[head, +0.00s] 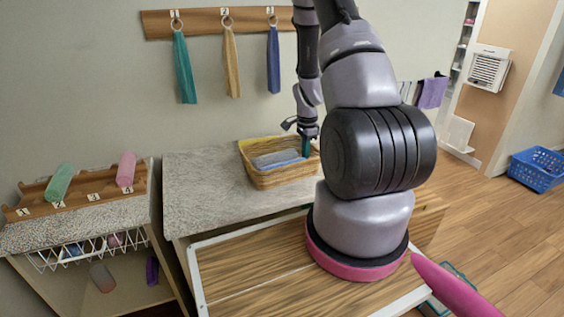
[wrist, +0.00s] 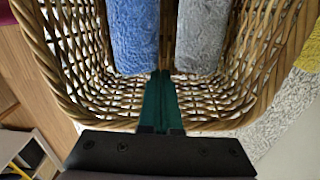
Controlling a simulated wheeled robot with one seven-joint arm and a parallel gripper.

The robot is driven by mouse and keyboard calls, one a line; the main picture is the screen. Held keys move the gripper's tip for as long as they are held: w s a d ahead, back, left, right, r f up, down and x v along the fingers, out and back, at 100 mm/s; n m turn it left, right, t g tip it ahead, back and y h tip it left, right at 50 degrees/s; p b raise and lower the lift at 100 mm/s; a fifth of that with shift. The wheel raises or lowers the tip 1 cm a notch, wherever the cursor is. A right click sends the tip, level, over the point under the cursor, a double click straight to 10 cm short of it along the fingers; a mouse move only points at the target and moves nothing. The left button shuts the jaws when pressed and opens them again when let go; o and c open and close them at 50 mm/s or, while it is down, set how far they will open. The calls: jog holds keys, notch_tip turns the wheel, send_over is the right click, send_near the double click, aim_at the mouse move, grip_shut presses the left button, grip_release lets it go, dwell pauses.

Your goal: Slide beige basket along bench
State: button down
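The beige wicker basket (head: 283,178) sits on the speckled grey bench top (head: 205,192) in the head view, toward its back right. A grey towel roll (head: 277,158) and a blue one (head: 283,165) lie inside it. My gripper (head: 306,148) points down at the basket's right end. In the wrist view the basket (wrist: 85,90) fills the upper part, with the blue roll (wrist: 133,35) and grey roll (wrist: 203,37) side by side. My green fingers (wrist: 160,100) are together, overlapping the basket's near wall between the rolls. I cannot tell whether they touch the wicker.
Bare bench top lies left of the basket. A hook rail (head: 215,20) with hanging towels is on the wall above. A lower rack (head: 85,192) with towel rolls stands at left. My arm hides the bench's right part. A blue crate (head: 538,170) stands on the floor at right.

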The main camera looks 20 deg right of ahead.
jog(key=d, duration=1.6)
jog(key=s+d, duration=0.1)
jog(key=d, duration=0.8)
notch_tip(320, 180, up, 10)
jog(key=w+a+r+n+t, duration=0.1)
jog(key=a+r+n+t, duration=0.4)
jog(key=a+r, duration=1.7)
jog(key=s+a+r+n+t+y, duration=0.1)
jog(key=s+a+r+n, duration=0.3)
jog(key=s+a, duration=0.5)
jog(key=s+a+r+n+t+y, duration=0.1)
jog(key=s+a+r+n, duration=0.4)
jog(key=s+a, duration=0.4)
jog(key=a+r, duration=0.1)
jog(key=a, duration=0.1)
jog(key=shift+s+a+r, duration=0.3)
jog(key=shift+a, duration=0.05)
